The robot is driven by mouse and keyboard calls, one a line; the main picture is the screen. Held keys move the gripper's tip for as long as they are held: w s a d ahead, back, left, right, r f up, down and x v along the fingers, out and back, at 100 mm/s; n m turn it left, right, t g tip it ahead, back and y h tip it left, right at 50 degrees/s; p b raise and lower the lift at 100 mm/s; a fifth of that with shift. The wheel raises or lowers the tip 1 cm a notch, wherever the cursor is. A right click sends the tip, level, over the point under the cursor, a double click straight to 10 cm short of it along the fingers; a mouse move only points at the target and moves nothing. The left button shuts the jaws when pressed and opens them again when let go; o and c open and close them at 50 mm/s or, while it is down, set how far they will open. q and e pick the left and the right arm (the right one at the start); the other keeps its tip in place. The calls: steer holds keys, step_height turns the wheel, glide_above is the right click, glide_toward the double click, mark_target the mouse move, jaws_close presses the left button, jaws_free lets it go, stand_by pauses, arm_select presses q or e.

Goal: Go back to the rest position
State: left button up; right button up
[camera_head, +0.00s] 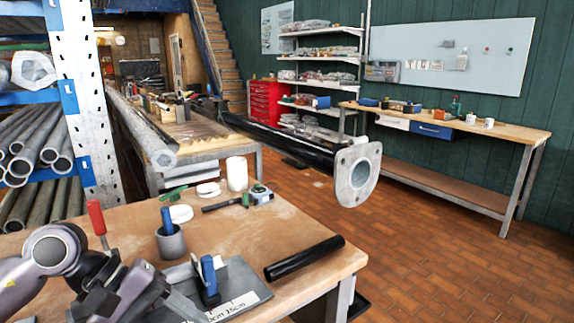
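My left arm comes in at the lower left, and its gripper (128,292) is low over the near-left part of the wooden workbench (235,232). Its fingers are seen at an angle and partly cut off, so I cannot tell whether they are open. I see nothing clearly held in it. My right gripper is not in view. A long black mast (285,141) ends in a pale grey flange plate (358,176) with holes, past the workbench's far-right side. A short black tube (304,258) lies on the workbench near its right edge.
A blue-handled clamp (209,277) stands on a grey plate beside my gripper. A red-handled tool (97,218) and a grey cup (170,242) stand close by. A pipe rack (85,100) is at left; the brick floor at right is clear.

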arm_select(q)
steer(key=s+d+r+n+t+h, duration=0.1)
steer(key=d+r+n+t+h, duration=0.2)
steer(key=d+n+h, duration=0.9)
steer(key=w+a+f+n+t+y, duration=0.2)
steer(key=a+f+n+t+y, duration=0.4)
steer(key=n, duration=1.2)
steer(key=w+a+f+n+t+y, duration=0.1)
steer(key=a+f+n+t+y, duration=0.55)
steer(key=n, duration=1.15)
steer(key=s+f+n+g+y, duration=0.3)
steer(key=s+f+n, duration=0.3)
steer(key=f, duration=0.3)
steer(key=s+a+f+n+g+y, duration=0.1)
steer(key=s+f+n+g+y, duration=0.2)
steer(key=s+f+n, duration=0.3)
step_height(320, 180, down, 4)
steer(key=shift+f+n+p, duration=0.2)
steer(key=shift+n+p, duration=0.2)
steer(key=shift+n, duration=0.8)
steer(key=shift+a, duration=0.1)
